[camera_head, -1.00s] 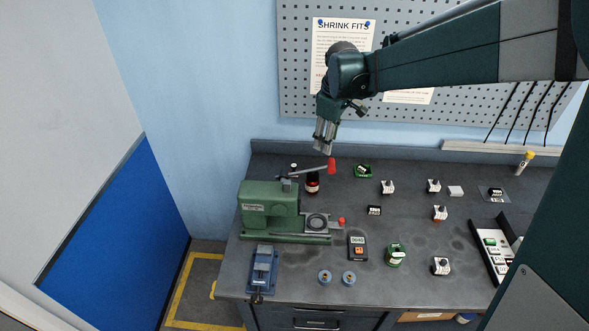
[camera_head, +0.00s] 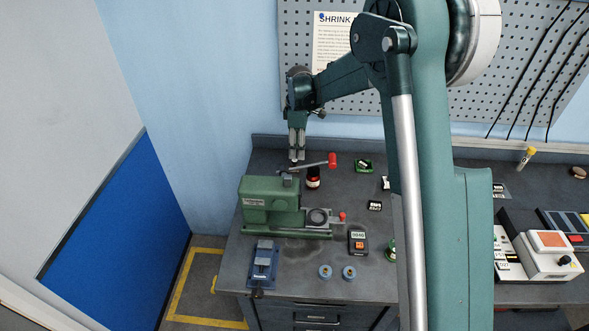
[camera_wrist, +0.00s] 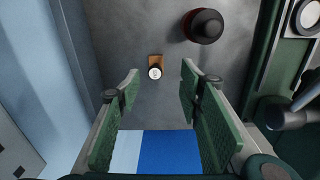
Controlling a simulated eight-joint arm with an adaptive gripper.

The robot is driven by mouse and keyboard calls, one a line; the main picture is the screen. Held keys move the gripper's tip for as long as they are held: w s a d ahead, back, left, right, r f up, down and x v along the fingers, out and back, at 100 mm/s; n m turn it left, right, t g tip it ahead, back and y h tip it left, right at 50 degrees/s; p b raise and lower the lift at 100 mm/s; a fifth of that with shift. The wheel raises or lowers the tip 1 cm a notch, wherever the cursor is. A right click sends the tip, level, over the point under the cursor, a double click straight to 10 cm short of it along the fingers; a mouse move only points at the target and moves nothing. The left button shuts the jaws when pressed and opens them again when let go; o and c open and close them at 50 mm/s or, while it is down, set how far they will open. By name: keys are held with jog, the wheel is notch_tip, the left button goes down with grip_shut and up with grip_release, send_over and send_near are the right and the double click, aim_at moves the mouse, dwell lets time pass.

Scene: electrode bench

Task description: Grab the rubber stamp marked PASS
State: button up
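A small upright piece with a wooden base and a pale round top, which looks like a stamp (camera_wrist: 155,68), stands on the bench in the wrist view. No PASS marking is readable on it. My gripper (camera_head: 297,157) is open and empty, pointing down above the back left of the bench, behind the green press. In the wrist view its two green-padded fingers are well apart, and the stamp-like piece shows between and beyond their tips. In the head view that piece is mostly hidden by the fingers and the press.
A dark bottle with a red band (camera_head: 313,177) stands just right of the gripper. A wall rises close behind.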

aim_at(295, 165)
jog(key=shift+w+a+f+n, duration=0.2)
jog(key=shift+w+a+f, duration=0.15)
jog(key=shift+f, duration=0.4)
jog(key=shift+w+a+f+n, duration=0.2)
jog(key=shift+a+f, duration=0.25)
jog(key=shift+f, duration=0.3)
jog(key=shift+f, duration=1.25)
jog(key=shift+d+f, duration=0.1)
jog(key=shift+f, duration=2.5)
jog(key=c, duration=1)
